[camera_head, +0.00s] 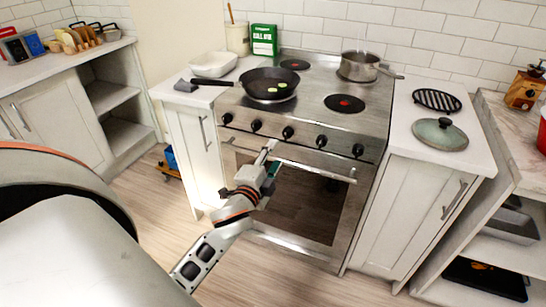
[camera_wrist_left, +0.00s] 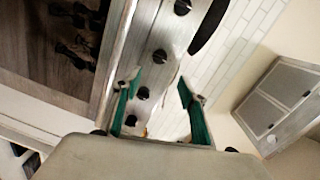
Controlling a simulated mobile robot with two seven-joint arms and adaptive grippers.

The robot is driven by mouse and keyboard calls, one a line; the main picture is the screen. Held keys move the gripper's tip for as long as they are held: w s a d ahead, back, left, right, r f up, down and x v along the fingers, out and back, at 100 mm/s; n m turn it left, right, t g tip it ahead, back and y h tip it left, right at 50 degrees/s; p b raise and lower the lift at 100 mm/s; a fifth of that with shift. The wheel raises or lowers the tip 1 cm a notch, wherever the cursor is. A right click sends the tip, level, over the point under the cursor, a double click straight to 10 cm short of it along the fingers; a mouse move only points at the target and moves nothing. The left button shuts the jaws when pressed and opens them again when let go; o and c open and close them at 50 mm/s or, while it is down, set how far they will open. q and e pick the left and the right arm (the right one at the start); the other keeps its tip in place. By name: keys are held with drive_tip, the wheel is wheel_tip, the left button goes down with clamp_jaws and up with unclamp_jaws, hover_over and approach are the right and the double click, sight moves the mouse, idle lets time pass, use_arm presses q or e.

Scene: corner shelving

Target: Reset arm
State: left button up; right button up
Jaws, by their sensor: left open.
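My left gripper (camera_head: 268,158) is in front of the stove (camera_head: 310,140), near its oven handle and knobs. In the left wrist view the two green-padded fingers of this gripper (camera_wrist_left: 158,84) are apart with nothing between them. The knob panel (camera_wrist_left: 150,50) lies beyond the fingers, seen turned on its side. My left arm comes in from the lower left of the head view. My right gripper is not in view.
A white dish (camera_head: 213,64) is on the left counter. A round lid (camera_head: 440,134) lies on the right counter.

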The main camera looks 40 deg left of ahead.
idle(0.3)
use_arm(q)
drive_tip(key=s+d+f+n+g+h+p, duration=0.1)
drive_tip(key=s+d+f+n+g+h, duration=0.2)
drive_tip(key=s+d+f, duration=0.6)
drive_tip(key=s+d+f+n+g+h+p, duration=0.1)
drive_tip(key=s+d+f+n+g+h, duration=0.2)
drive_tip(key=s+d+f, duration=0.7)
drive_tip(key=s+f+n+h, duration=0.1)
drive_tip(key=s+f+n, duration=0.1)
drive_tip(key=s+f, duration=0.2)
drive_tip(key=shift+s+f, duration=0.3)
drive_tip(key=shift+f, duration=0.6)
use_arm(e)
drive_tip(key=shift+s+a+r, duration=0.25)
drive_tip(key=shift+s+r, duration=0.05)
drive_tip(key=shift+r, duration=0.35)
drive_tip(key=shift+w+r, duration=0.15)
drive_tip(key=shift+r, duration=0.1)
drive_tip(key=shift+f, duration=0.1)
